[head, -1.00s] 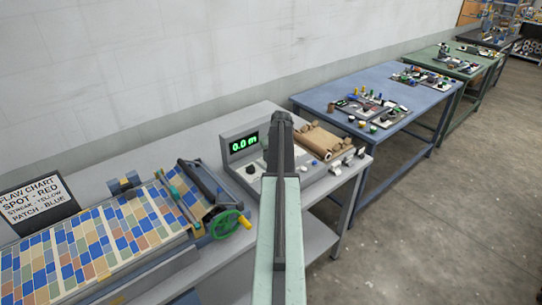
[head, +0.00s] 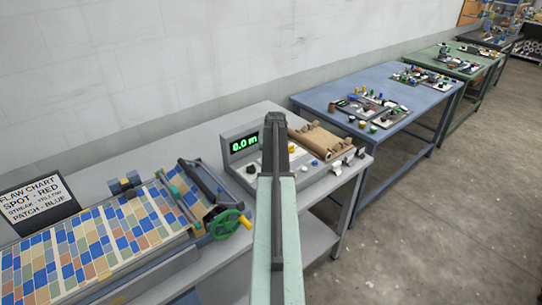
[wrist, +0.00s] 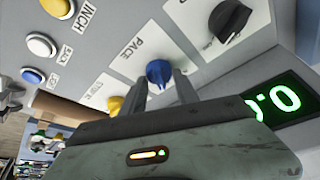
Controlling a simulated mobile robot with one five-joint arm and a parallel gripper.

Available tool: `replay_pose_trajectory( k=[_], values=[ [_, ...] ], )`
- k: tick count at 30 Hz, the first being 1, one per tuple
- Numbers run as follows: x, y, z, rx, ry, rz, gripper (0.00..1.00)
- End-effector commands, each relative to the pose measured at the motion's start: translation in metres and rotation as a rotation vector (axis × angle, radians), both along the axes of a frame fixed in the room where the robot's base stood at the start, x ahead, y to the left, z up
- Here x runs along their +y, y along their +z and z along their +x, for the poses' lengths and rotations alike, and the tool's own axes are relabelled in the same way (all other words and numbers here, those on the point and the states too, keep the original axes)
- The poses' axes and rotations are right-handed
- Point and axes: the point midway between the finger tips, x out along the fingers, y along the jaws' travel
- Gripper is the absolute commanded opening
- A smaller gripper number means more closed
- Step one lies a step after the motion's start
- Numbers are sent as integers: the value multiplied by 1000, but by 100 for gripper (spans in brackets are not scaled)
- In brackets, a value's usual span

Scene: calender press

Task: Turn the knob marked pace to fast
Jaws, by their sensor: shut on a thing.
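The pace knob (wrist: 158,72) is a blue knob on a pale plate lettered PACE, seen in the wrist view. My gripper (wrist: 160,83) has one finger on each side of it and is shut on it. The knob's pointer direction and any slow or fast marks cannot be made out. In the head view my arm covers the knob; the grey console (head: 240,170) around it shows a green 0.0 m display (head: 244,143).
A black knob (wrist: 229,20) sits beside the pace knob on its own plate. A yellow knob (wrist: 114,105) is on the other side. White, blue and yellow INCH buttons (wrist: 57,7) line the panel. A patterned roll bench with a green handwheel (head: 226,223) stands left.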

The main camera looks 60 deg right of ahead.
Motion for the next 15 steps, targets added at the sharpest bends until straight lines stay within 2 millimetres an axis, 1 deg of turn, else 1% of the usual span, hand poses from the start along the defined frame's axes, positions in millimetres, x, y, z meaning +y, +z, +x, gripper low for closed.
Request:
replay_pose_trajectory(
  k=[1, 2, 3, 4, 12, 15],
  values=[
    [0, 0, 0, 0, -1, 0, 0],
    [0, 0, 0, 0, -1, 0, 42],
    [0, 0, 0, 0, -1, 0, 53],
    [0, 0, 0, 0, -1, 0, 57],
    [0, 0, 0, -1, 0, 1, 57],
    [1, 4, 0, 0, 1, 0, 57]
  ],
)
